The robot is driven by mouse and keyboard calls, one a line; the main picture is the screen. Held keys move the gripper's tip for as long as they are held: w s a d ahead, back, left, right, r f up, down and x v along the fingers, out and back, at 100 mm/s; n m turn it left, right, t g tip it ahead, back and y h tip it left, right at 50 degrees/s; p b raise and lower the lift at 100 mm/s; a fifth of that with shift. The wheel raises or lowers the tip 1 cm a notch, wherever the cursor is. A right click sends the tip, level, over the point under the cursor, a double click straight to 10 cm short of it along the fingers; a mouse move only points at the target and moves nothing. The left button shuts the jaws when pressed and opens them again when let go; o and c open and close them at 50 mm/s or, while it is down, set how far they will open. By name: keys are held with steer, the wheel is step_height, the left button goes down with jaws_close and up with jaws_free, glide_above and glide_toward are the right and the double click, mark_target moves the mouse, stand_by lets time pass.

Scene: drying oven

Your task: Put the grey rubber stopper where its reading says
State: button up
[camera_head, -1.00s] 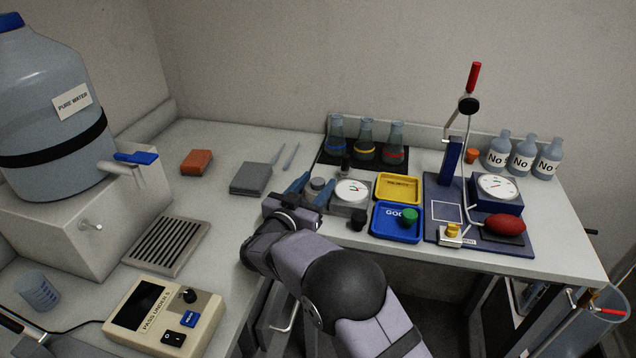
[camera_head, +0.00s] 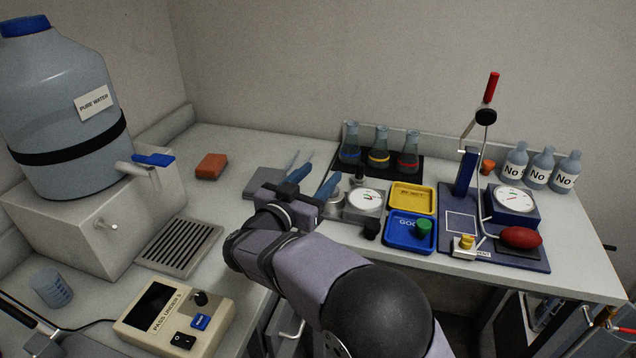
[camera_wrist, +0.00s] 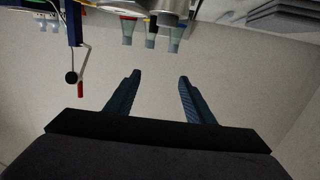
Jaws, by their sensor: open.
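A small grey round piece (camera_head: 337,197) shows at the left of the dial instrument (camera_head: 364,203), partly hidden by my right finger; I cannot tell whether it is the grey rubber stopper or part of the instrument. My gripper (camera_head: 314,180) is open, in front of and left of it. In the wrist view my gripper (camera_wrist: 158,78) has its fingers apart with only bare wall between them. A blue tray (camera_head: 390,240) marked "GOOD", partly covered, holds a green stopper (camera_head: 424,227). A yellow tray (camera_head: 431,203) lies behind it. A beige meter (camera_head: 135,318) reads "PASS UNDER 5"; its screen is dark.
A dark piece (camera_head: 371,230) stands left of the blue tray. Flasks (camera_head: 379,152) stand behind the instrument. A tall lever stand (camera_head: 463,178) and bottles (camera_head: 543,168) are at the right. A grey slab (camera_head: 262,182) lies left of my gripper. A water dispenser (camera_head: 75,225) fills the left.

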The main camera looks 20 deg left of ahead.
stand_by(0.4)
steer(key=shift+g, duration=0.7)
steer(key=f+p, duration=0.1)
steer(key=s+f+p, duration=0.1)
steer(key=f, duration=0.1)
steer(key=s+f+p, duration=0.1)
steer(key=f+p, duration=0.1)
steer(key=shift+s+a+f, duration=0.1)
steer(key=shift+a+f, duration=0.05)
steer(key=shift+s+f, duration=0.1)
steer(key=shift+f, duration=0.35)
steer(key=shift+p+x, duration=0.75)
steer(key=shift+x, duration=2.95)
steer(key=shift+a+f, duration=0.15)
steer(key=shift+a, duration=0.05)
steer(key=shift+c, duration=0.5)
steer(key=c, duration=1)
steer(key=shift+c, duration=0.5)
